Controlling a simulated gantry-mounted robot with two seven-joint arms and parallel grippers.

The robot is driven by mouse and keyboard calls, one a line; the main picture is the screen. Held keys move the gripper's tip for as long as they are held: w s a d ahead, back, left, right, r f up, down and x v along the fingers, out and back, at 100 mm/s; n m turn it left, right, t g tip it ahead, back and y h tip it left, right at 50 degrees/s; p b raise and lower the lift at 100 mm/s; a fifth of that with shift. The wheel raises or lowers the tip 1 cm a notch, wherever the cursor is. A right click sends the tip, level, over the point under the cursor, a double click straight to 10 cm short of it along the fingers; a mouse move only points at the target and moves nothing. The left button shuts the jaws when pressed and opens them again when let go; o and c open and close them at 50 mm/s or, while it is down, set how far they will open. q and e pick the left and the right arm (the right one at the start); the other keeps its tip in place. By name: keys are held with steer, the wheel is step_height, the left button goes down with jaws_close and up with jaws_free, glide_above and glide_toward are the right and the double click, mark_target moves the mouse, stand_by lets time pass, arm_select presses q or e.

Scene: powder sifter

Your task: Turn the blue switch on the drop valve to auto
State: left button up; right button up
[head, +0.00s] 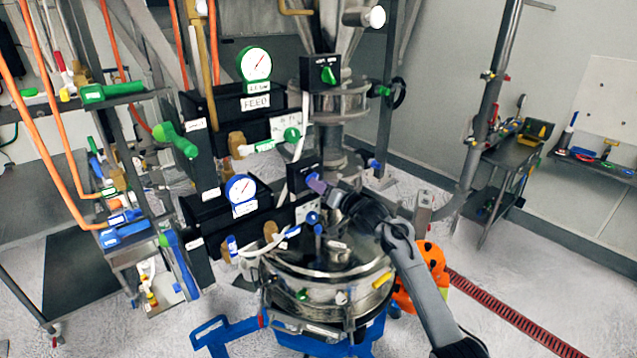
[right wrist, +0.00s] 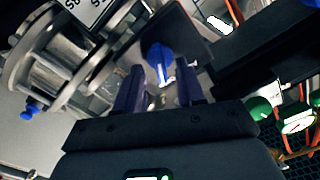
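The blue switch (right wrist: 158,55) is a rounded knob on a black box, seen in the right wrist view just beyond my fingertips. In the head view its black box (head: 298,183) sits on the column below the upper box with a green switch (head: 328,74), and my fingers largely hide the knob. My right gripper (head: 316,184) is at the front of the lower box. In the right wrist view its two dark fingers (right wrist: 160,85) are apart, with the knob ahead between them; I cannot tell whether they touch it. My left gripper is not in view.
A green-rimmed gauge (head: 257,65) and a blue-rimmed gauge (head: 241,189) stand left of the column. A round metal vessel (head: 325,285) is below my right arm. Hose racks (head: 110,92) crowd the left. Open floor lies to the right, with a red drain grate (head: 510,315).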

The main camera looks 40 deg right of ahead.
steer(key=shift+w, duration=0.75)
jaws_close()
